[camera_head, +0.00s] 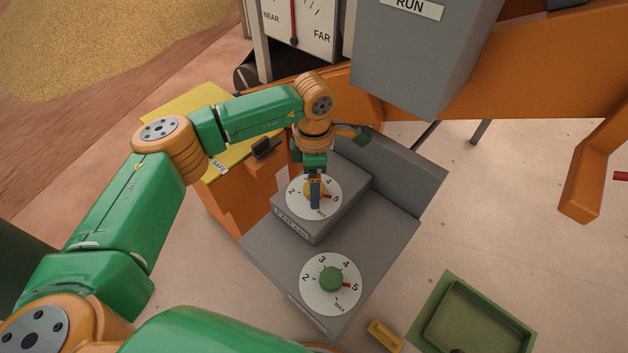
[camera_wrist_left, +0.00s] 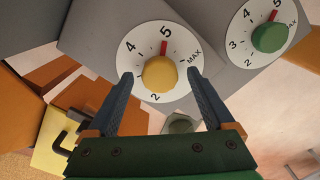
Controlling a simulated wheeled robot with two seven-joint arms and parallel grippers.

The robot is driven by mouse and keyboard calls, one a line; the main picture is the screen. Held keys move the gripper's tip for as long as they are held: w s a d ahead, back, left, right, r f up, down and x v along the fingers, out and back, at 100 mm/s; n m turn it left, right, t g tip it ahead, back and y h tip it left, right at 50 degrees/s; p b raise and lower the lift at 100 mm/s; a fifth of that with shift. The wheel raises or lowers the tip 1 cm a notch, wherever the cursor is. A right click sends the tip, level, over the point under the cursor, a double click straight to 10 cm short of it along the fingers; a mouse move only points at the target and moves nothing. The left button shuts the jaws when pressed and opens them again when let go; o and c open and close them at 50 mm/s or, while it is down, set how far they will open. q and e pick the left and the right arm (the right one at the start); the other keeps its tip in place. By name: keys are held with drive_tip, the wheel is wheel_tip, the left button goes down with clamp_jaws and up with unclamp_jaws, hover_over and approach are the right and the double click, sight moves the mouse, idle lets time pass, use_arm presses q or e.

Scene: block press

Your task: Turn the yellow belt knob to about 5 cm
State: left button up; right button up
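The yellow belt knob (camera_wrist_left: 159,75) sits at the centre of a white dial (camera_wrist_left: 142,48) numbered up to MAX. Its red pointer (camera_wrist_left: 164,47) lies almost at the 5 mark. In the head view the yellow knob (camera_head: 308,188) is partly hidden behind my left gripper (camera_head: 315,195), which comes down over the dial. In the left wrist view the two fingers of my left gripper (camera_wrist_left: 160,76) are spread on either side of the knob, with a gap on each side. My right gripper is not in view.
A green knob (camera_head: 330,279) on a second dial stands on the lower step of the grey panel (camera_head: 265,243). A grey RUN box (camera_head: 405,60) hangs behind. A yellow block (camera_head: 384,335) and a green tray (camera_head: 437,332) lie at the lower right. A NEAR–FAR gauge (camera_head: 318,38) stands at the back.

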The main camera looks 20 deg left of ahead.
use_arm(q)
wheel_tip(320, 180, up, 3)
drive_tip(key=shift+r, duration=0.15)
drive_tip(key=s+d+r, duration=0.3)
drive_tip(key=s+r, duration=0.6)
drive_tip(key=s, duration=0.4)
drive_tip(key=shift+s+d+r, duration=0.25)
drive_tip(key=shift+d+r, duration=0.1)
drive_tip(key=shift+d, duration=0.05)
drive_tip(key=shift+s, duration=0.1)
